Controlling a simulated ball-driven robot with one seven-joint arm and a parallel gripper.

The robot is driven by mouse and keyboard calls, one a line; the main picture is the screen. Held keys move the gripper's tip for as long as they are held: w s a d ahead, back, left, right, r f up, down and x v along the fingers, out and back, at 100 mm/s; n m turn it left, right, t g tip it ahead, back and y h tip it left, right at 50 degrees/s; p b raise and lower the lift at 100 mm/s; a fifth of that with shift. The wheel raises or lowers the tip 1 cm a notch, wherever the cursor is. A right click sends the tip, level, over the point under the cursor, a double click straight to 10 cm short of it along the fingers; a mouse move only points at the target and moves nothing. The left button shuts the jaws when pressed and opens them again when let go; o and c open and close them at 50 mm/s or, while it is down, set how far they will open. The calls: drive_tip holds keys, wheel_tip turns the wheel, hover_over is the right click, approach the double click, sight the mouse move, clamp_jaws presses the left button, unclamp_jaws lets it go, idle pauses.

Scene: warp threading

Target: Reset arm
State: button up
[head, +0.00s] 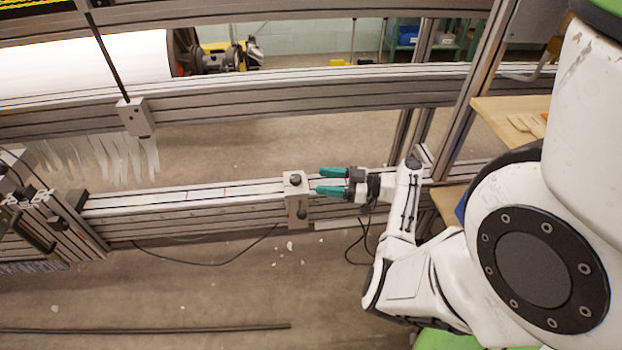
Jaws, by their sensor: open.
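My gripper (322,182) has two green fingers that point left, with a gap between them. It is open, and nothing shows between the fingers. It is at the middle of the head view, just right of a grey clamp block (296,196) with dark knobs on the lower rail. The fingertips are close to the block; I cannot tell whether they touch it. My white arm reaches in from the right side with its elbow bent low.
A lower aluminium rail (190,203) and an upper rail (300,93) cross the view. White strips (125,158) hang at left beside a grey block (136,117) on a rod. A wooden shelf (508,118) is near my arm. A dark cable (225,260) hangs below the lower rail.

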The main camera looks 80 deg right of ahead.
drive_tip(key=shift+s+d, duration=0.1)
drive_tip(key=shift+s, duration=0.8)
